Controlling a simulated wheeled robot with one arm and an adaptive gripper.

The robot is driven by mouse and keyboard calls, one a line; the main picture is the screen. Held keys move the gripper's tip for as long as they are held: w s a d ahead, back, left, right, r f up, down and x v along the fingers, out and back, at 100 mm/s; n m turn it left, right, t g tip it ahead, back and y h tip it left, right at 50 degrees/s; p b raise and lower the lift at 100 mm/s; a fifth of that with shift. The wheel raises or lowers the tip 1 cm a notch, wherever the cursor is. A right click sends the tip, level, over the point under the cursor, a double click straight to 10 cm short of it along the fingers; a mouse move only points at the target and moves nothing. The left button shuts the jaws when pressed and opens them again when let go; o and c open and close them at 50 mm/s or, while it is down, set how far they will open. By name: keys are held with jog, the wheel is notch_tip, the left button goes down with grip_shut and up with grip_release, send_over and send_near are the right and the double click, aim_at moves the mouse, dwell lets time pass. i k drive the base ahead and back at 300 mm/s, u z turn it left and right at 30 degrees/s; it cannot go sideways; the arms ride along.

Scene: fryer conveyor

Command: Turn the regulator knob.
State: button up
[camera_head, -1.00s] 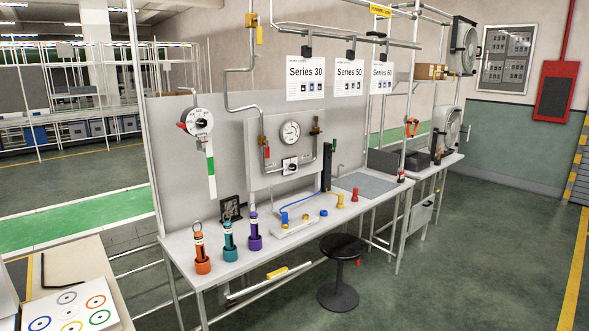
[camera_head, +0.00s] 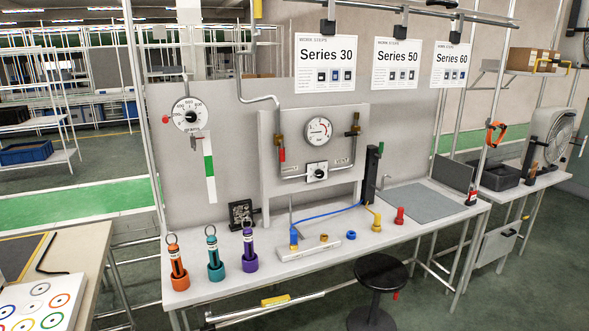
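The regulator knob (camera_head: 319,174) is a small dark knob on a white square plate, on the grey panel (camera_head: 283,130) above the workbench. A round pressure gauge (camera_head: 319,130) sits just above it, with pipes running to valves at both sides. The knob is small in view, so its exact setting cannot be read. My gripper is not in view.
The workbench (camera_head: 345,255) carries orange, teal and purple cylinders (camera_head: 215,262) at its left front. A black stool (camera_head: 381,272) stands before it. A side table (camera_head: 75,262) is at left. A round dial (camera_head: 187,115) hangs at the back left. Floor at front right is clear.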

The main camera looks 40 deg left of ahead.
aim_at(319, 174)
jog(key=u, duration=0.7)
jog(key=i, duration=1.1)
jog(key=u, duration=1.65)
jog(key=i, duration=0.45)
jog(key=u, duration=0.3)
